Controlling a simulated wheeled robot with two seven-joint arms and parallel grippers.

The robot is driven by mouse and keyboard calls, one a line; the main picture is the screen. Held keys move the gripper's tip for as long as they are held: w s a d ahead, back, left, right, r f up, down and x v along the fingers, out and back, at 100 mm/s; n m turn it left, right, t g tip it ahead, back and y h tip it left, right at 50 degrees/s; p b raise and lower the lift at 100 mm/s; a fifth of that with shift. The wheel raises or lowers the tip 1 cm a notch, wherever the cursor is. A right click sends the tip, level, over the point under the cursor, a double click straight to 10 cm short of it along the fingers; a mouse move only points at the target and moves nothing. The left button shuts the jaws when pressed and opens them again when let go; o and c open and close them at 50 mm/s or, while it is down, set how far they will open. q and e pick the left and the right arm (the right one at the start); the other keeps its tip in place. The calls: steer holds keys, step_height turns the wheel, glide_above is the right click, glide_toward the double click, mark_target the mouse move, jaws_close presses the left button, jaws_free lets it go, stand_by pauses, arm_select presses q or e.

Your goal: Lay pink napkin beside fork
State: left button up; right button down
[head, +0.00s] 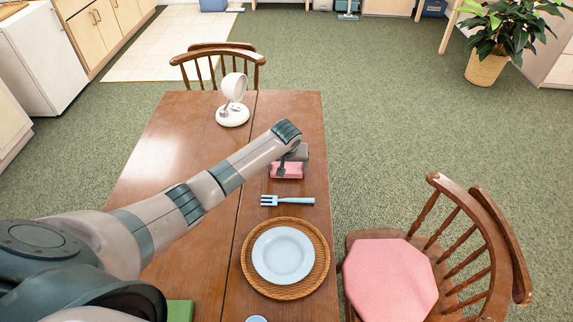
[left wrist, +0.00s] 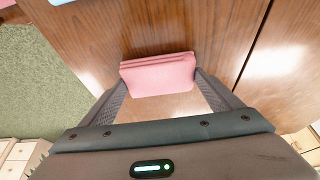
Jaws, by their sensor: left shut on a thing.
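The pink napkin (head: 287,170) is a small folded pad at the right side of the wooden table, just beyond the light blue fork (head: 287,201) in the head view. My left gripper (head: 290,168) is shut on the napkin. In the left wrist view the napkin (left wrist: 158,74) sits between the two fingertips (left wrist: 158,82). I cannot tell whether the napkin touches the tabletop. The fork lies crosswise between the napkin and the plate. My right gripper is not in view.
A light blue plate (head: 283,255) rests on a round woven mat (head: 319,275) nearer me. A white lamp-like object (head: 233,108) stands at the table's far end. Chairs with a pink cushion (head: 388,278) and wooden back (head: 215,60) flank the table (head: 175,140). The table's left half looks mostly clear.

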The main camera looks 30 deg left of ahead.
arm_select(q)
steer(key=shift+f, duration=0.15)
steer(key=shift+f, duration=0.15)
steer(key=o, duration=0.9)
steer(key=shift+r, duration=0.2)
steer(key=b+v, duration=0.1)
steer(key=v, duration=1.1)
